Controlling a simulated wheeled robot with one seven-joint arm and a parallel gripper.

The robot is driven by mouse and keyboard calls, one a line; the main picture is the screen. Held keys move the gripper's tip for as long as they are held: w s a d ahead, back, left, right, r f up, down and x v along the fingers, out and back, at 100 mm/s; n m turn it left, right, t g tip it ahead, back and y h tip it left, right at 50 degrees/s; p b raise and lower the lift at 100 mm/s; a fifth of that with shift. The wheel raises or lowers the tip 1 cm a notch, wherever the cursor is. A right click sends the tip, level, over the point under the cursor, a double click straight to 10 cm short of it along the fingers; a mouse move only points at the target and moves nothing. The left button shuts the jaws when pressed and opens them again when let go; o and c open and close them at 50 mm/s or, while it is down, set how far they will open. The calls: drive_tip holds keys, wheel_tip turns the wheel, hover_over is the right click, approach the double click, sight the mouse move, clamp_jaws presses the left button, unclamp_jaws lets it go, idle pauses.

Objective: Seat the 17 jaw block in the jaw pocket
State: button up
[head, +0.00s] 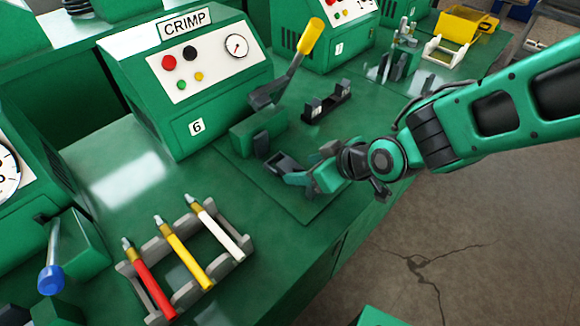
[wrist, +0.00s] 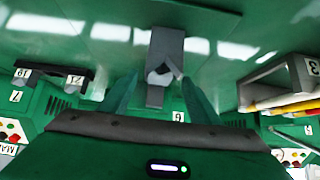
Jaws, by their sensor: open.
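My gripper (head: 304,165) is open, low over the bench in front of the crimper marked 6. In the wrist view its green fingers (wrist: 160,84) stand apart on either side of a grey jaw pocket (wrist: 167,42). A paler grey block (wrist: 160,76) shows in or over that pocket between the fingertips. No number is readable on it, so I cannot tell whether it is the 17 jaw block or fully seated. In the head view the dark pocket (head: 283,161) is just left of my gripper, which partly hides that area.
A black rack (head: 327,105) behind my gripper holds two blocks, which read 19 and 21 in the wrist view (wrist: 50,78). The yellow-handled lever (head: 298,62) rises beside the pocket. A grey stand (head: 128,272) holds red, yellow and white tools at front left.

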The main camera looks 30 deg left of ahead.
sight(294, 169)
drive_tip(key=shift+x, duration=2.2)
drive_tip(key=shift+w, duration=0.1)
clamp_jaws()
